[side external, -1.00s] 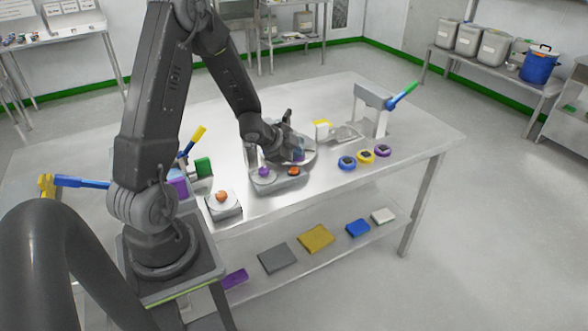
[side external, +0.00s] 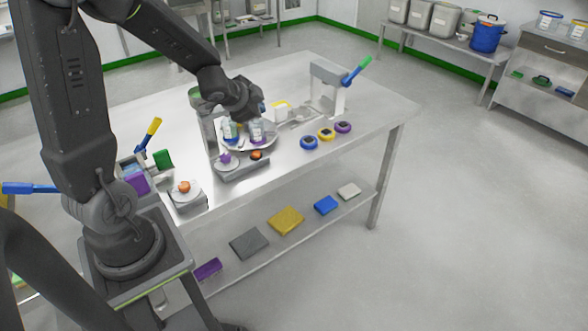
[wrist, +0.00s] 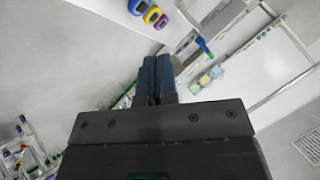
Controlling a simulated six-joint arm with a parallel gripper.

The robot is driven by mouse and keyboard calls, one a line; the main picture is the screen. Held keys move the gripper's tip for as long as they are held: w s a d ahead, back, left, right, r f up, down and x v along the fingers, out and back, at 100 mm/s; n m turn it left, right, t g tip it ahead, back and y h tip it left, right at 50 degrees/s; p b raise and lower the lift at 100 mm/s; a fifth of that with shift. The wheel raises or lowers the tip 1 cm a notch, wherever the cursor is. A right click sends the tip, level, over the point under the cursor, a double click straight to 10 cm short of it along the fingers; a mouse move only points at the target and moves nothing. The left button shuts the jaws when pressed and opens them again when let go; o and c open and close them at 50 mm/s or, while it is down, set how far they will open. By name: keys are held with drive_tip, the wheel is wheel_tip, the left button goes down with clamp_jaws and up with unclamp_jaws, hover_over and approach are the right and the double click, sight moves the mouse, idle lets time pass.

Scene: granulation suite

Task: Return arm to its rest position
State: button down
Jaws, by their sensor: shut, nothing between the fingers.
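My gripper (side external: 258,107) hangs from the dark arm over the steel table (side external: 375,110), above and slightly behind a round pale plate (side external: 270,140). Small containers with blue (side external: 231,132) and purple (side external: 257,132) parts stand at the plate, below the gripper. In the wrist view, the two dark blue fingers (wrist: 157,75) lie side by side, closed with nothing held. The exact gap between gripper and containers is hard to judge in the side view.
A grey base with a purple and an orange item (side external: 243,167) stands in front of the plate. A post with a blue-green handle (side external: 356,71) rises at the right. Blue (side external: 308,142), yellow and purple round devices lie near the front edge. The table's right end is clear.

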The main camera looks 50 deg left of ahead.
drive_tip(key=s+d+r+n+g+h, duration=0.1)
drive_tip(key=s+d+r+n, duration=0.1)
drive_tip(key=s+d+r, duration=0.3)
drive_tip(key=s+d+r+n+g+h, duration=0.2)
drive_tip(key=s+d+r, duration=0.4)
drive_tip(key=s+d, duration=0.7)
drive_tip(key=shift+d+r+n+h, duration=0.15)
drive_tip(key=shift+d+n+h, duration=0.15)
drive_tip(key=shift+d+n, duration=0.6)
